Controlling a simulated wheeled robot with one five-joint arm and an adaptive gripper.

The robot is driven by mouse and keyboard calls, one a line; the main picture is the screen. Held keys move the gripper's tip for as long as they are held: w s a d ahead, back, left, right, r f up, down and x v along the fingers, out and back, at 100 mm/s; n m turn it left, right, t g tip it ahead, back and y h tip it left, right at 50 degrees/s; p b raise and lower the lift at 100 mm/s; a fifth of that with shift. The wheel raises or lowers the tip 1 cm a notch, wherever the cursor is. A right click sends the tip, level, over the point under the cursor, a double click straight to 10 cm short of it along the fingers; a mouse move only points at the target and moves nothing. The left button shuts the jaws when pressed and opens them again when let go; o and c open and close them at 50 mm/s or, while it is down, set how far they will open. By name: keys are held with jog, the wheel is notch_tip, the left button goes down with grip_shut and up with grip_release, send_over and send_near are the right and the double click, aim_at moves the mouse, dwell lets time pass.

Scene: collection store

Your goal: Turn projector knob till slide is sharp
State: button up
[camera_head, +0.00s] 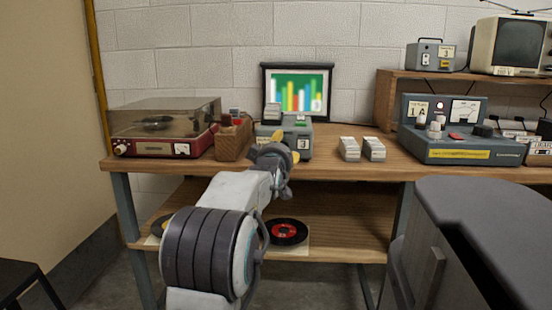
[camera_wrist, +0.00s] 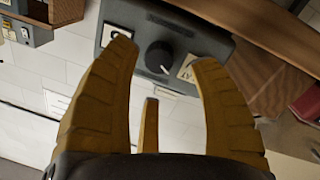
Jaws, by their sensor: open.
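The projector (camera_head: 299,130) is a grey-green box on the bench, marked 3, with a grey block on top. Behind it a dark-framed screen (camera_head: 296,92) shows a green picture with white, yellow, red and blue bars whose edges look soft. In the wrist view the projector's dark casing (camera_wrist: 205,38) carries a round black knob (camera_wrist: 158,58) with a pale pointer line. My gripper (camera_head: 278,148) is in front of the projector and hides part of it. Its yellow fingers (camera_wrist: 163,50) are open, one on each side of the knob in the picture, with visible space around it.
A wooden box (camera_head: 233,140) and a lidded turntable (camera_head: 165,130) stand left of the projector. Pale slide stacks (camera_head: 349,149) and a blue-grey console (camera_head: 455,145) stand to the right. A red-labelled record (camera_head: 287,232) lies on the lower shelf.

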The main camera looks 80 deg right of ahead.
jog(key=a, duration=0.8)
jog(key=shift+a+r, duration=0.15)
jog(key=shift+a, duration=0.25)
jog(key=shift+w, duration=0.1)
